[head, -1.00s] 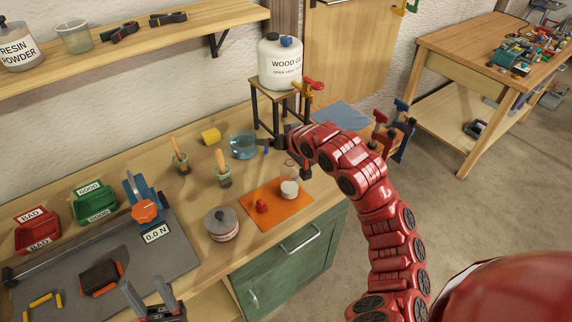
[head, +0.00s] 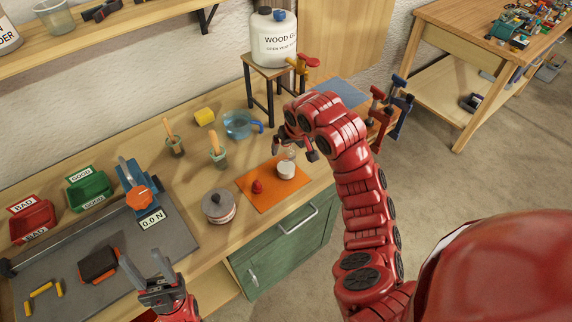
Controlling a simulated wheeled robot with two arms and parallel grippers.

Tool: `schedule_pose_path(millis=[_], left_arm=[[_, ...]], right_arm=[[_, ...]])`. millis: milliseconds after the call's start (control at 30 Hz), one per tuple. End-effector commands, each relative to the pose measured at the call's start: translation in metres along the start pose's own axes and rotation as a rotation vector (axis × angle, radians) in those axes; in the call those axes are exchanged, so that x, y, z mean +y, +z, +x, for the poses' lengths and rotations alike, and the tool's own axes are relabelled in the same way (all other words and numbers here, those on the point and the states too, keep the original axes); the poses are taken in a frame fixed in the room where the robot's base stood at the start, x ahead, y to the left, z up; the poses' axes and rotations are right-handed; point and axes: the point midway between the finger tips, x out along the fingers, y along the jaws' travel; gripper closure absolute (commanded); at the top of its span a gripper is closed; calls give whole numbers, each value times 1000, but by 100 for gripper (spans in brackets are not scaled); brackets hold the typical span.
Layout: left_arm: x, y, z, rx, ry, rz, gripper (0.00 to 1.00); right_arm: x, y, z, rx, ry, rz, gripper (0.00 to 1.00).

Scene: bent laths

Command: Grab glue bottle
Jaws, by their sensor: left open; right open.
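A small bottle (head: 286,170) with white contents and a clear upper part stands upright on an orange mat (head: 262,203). A small red cap-like piece (head: 257,187) lies on the mat to its left. A large white jug labelled wood glue (head: 274,40) stands on a small stool behind. My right gripper (head: 295,150) is open, its fingers pointing down just above the small bottle and partly hiding its top. I cannot tell whether they touch it. My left gripper (head: 149,265) is open and empty at the bench's front edge.
A blue pitcher (head: 237,126), a yellow block (head: 204,117), two cups with wooden sticks (head: 217,160) and a lidded jar (head: 218,207) stand around the mat. Red and blue clamps (head: 388,100) sit at the bench's right end. Bins (head: 90,190) are at left.

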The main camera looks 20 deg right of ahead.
Motion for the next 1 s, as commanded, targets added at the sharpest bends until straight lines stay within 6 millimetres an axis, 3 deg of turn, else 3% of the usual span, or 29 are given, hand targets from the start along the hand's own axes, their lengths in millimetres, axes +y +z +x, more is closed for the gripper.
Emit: schedule_pose_path(millis=[33,367,467,700,933,1000], left_arm=[[0,1,-6,0,0,0,50],[1,2,-14,0,0,0,50],[0,0,2,0,0,0,50],[0,-1,7,0,0,0,50],[0,-1,6,0,0,0,50],[0,-1,6,0,0,0,50]], right_arm=[[-1,1,9,0,-4,1,0],[-2,2,34,-1,-3,2,0],[-5,2,42,-7,0,-1,0],[-5,2,68,-1,0,0,0],[-4,2,70,1,0,0,0],[-4,2,70,1,0,0,11]])
